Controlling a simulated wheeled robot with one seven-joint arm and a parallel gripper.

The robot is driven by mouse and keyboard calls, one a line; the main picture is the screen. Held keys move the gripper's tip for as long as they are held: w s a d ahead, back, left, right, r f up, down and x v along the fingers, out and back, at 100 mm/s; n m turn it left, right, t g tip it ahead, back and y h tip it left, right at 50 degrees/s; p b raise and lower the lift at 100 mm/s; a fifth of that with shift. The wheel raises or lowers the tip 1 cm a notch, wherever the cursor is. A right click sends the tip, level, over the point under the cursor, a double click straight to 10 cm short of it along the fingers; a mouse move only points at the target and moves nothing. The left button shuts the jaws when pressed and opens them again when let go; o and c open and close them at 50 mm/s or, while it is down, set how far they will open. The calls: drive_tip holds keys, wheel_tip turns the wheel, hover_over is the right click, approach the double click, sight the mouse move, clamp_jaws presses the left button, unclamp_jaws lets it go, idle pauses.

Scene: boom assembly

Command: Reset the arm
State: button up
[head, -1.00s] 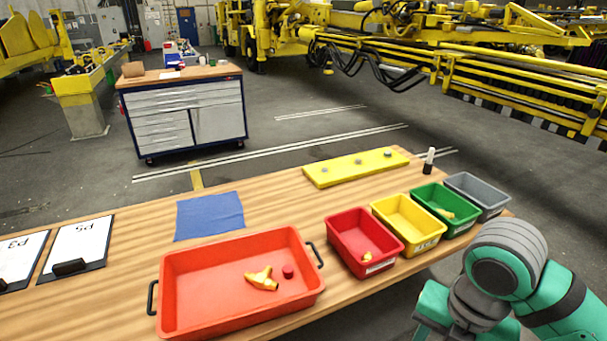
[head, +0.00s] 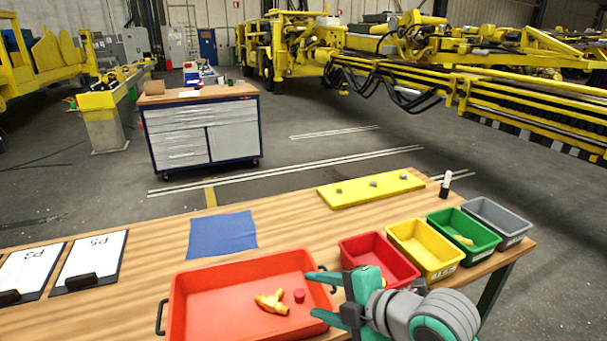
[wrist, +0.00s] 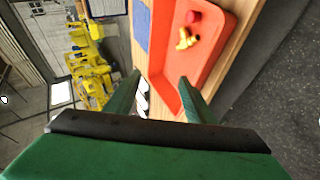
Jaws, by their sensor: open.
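My gripper (head: 318,295) is green and open. It is over the right end of the large orange-red tray (head: 200,275), in front of the red bin (head: 388,250), with nothing between its fingers. In the wrist view my gripper (wrist: 161,82) also shows its two fingers apart and empty. The tray (wrist: 222,40) appears there beyond the fingers. A yellow-orange pipe fitting (head: 271,301) and a small red cap (head: 299,296) lie in the tray. My forearm hides part of the red bin.
Yellow (head: 425,262), green (head: 488,246) and grey (head: 518,232) bins line the table's right side. A yellow plate (head: 345,196) with several pegs, a blue cloth (head: 222,235) and clipboards (head: 92,262) lie on the table. A tool cabinet (head: 180,140) stands behind.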

drive_tip(key=w+a+r+m+t+y, duration=0.15)
drive_tip(key=w+a+m+t, duration=0.25)
drive_tip(key=a+m+t, duration=0.45)
drive_tip(key=s+d+f+m+h, duration=0.1)
drive_tip(key=s+f+m+h, duration=0.45)
drive_tip(key=f+m, duration=0.4)
drive_tip(key=s+d+f+m+h, duration=0.2)
drive_tip(key=s+f+m+h, duration=0.2)
drive_tip(key=s+f+m, duration=0.55)
drive_tip(key=s+d+f+n, duration=0.1)
drive_tip(key=s+f, duration=0.3)
drive_tip(key=s, duration=0.7)
drive_tip(key=s+d+f+n+g, duration=0.1)
drive_tip(key=s+f, duration=0.3)
drive_tip(key=s, duration=0.7)
drive_tip(key=shift+s+d+n, duration=0.2)
drive_tip(key=shift+s+n, duration=0.2)
drive_tip(key=shift+n, duration=0.45)
